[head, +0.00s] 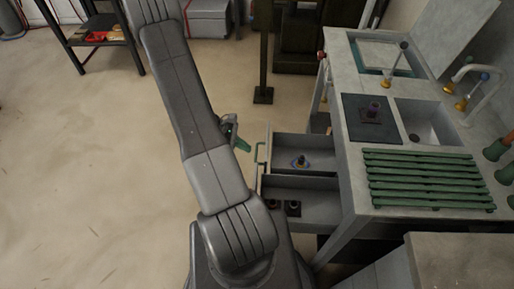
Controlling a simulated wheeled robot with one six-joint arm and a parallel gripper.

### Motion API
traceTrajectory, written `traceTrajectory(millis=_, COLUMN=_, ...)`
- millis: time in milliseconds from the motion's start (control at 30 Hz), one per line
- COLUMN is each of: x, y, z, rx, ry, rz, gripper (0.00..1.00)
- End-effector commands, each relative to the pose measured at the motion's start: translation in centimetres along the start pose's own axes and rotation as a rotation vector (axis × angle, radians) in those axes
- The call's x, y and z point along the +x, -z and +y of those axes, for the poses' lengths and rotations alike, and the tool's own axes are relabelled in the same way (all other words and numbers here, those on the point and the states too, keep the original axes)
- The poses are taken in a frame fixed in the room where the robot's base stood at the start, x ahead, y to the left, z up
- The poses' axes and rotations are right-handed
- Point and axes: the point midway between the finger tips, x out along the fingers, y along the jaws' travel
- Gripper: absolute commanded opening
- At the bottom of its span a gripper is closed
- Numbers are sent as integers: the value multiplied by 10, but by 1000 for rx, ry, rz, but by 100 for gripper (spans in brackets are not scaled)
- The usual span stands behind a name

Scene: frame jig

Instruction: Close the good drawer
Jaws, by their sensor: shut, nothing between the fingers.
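Two grey drawers stand pulled out from the left side of the workbench. The upper drawer (318,142) holds a small dark part with a blue ring (299,162) and has a green handle (259,153) on its front. The lower drawer (322,192) holds small dark round parts (292,208). No readable label shows which is the good drawer. My gripper (240,144), with green fingers, is shut and empty just left of the upper drawer's handle. It appears apart from the handle, though the depth is hard to judge. My arm hides part of the gripper and the area left of the lower drawer.
The workbench (350,138) carries a green slatted rack (428,180), a sink (428,122), a dark plate (371,121) and taps. A dark post (263,50) stands behind the drawers. A grey cabinet (470,262) is at the front right. The floor at left is clear.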

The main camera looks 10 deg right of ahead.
Motion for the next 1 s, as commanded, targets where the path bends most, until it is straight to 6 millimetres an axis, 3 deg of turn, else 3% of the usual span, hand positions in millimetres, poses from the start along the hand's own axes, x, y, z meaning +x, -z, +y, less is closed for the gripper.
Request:
traceTrajectory(millis=33, x=12, y=-1, z=-1, rx=-1, ry=5, rz=-1, gripper=0)
traceTrajectory(millis=300, x=30, y=-25, z=-1, rx=2, ry=2, rz=1, gripper=0)
traceTrajectory(millis=833, x=35, y=-29, z=0, rx=0, ry=0, rz=1, gripper=0)
traceTrajectory(millis=1000, x=44, y=-35, z=-1, rx=2, ry=2, rz=0, gripper=0)
